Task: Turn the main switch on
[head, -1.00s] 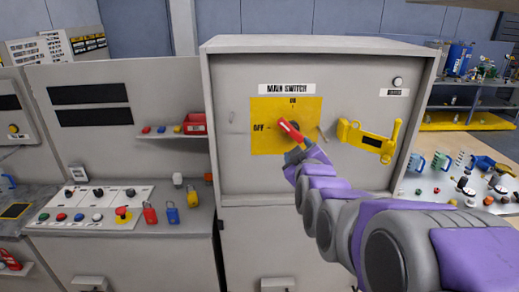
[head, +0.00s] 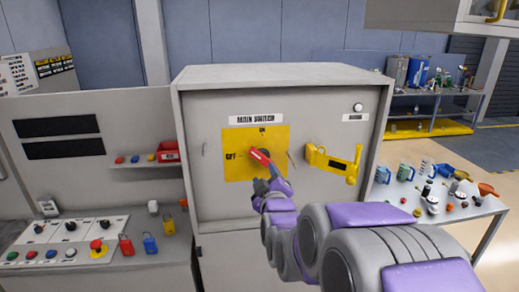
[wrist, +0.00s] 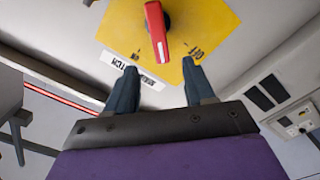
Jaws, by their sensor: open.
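The main switch is a red handle (head: 262,158) on a yellow plate (head: 237,170), on the front of a grey cabinet, under a "MAIN SWITCH" label (head: 251,119). "ON" is marked at the plate's top and "OFF" at its left. The handle sits at a slant in the head view; I cannot tell its exact setting. My gripper (head: 274,183) is just below and right of the handle. In the wrist view my gripper (wrist: 158,84) is open, with its fingers apart and nothing between them. The red handle (wrist: 156,32) lies beyond the fingertips, lined up with the gap.
A yellow latch-like bracket (head: 333,162) sticks out on the cabinet's right side. A control panel with padlocks (head: 125,244) stands at the left. A table (head: 470,213) with jugs and small parts is at the right. My arm covers the cabinet's lower right.

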